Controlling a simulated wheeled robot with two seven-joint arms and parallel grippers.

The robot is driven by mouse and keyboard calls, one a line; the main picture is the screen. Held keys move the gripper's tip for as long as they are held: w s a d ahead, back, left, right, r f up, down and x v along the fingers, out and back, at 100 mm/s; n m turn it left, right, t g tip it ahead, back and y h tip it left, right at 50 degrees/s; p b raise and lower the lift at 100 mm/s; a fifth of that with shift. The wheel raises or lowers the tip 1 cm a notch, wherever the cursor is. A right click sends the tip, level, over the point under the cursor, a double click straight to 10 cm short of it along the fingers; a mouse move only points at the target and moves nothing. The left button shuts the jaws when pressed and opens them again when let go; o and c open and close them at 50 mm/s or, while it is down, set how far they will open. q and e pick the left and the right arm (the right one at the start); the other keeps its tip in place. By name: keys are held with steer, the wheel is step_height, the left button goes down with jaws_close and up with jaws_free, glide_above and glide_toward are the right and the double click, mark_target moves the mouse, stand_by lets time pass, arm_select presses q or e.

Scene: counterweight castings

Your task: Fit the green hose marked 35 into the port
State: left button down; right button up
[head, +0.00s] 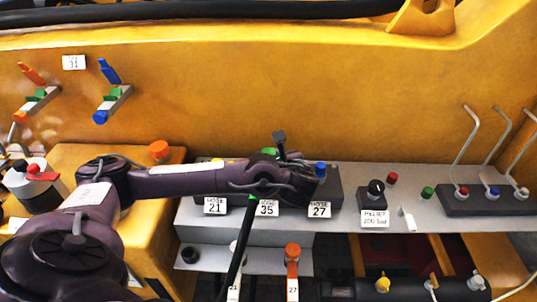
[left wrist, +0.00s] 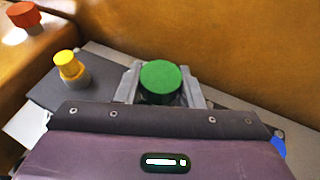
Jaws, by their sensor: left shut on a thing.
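My left gripper (head: 270,154) is over the dark port block (head: 333,187), behind my own forearm. In the left wrist view its fingers (left wrist: 162,88) are shut on a round green cap (left wrist: 160,77); a bit of this cap also shows in the head view (head: 267,152). The label HOSE 35 (head: 267,208) is on the block's front, below the cap. I cannot tell whether the cap still sits on its port, which is hidden. My right gripper is not in view.
A blue cap (head: 320,168) by label 27 (head: 319,210) and a yellow cap (left wrist: 68,66) flank the green one. An orange-ended hose tagged 27 (head: 292,258) stands in front. A black knob (head: 376,188) and bent levers (head: 465,140) are to the right.

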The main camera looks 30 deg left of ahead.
arm_select(q)
steer(key=shift+f+b, duration=0.75)
steer(key=shift+f, duration=0.2)
steer(key=c, duration=0.9)
jaws_free()
steer(key=v, duration=0.5)
steer(key=shift+s+d+r, duration=0.15)
steer(key=shift+s+d, duration=0.05)
steer(key=shift+d, duration=0.1)
steer(key=shift+s+d+r+p, duration=0.2)
steer(key=shift+d+r+p, duration=0.2)
steer(key=shift+p, duration=0.4)
steer(key=shift+s+d+p, duration=0.4)
steer(key=shift+f, duration=0.1)
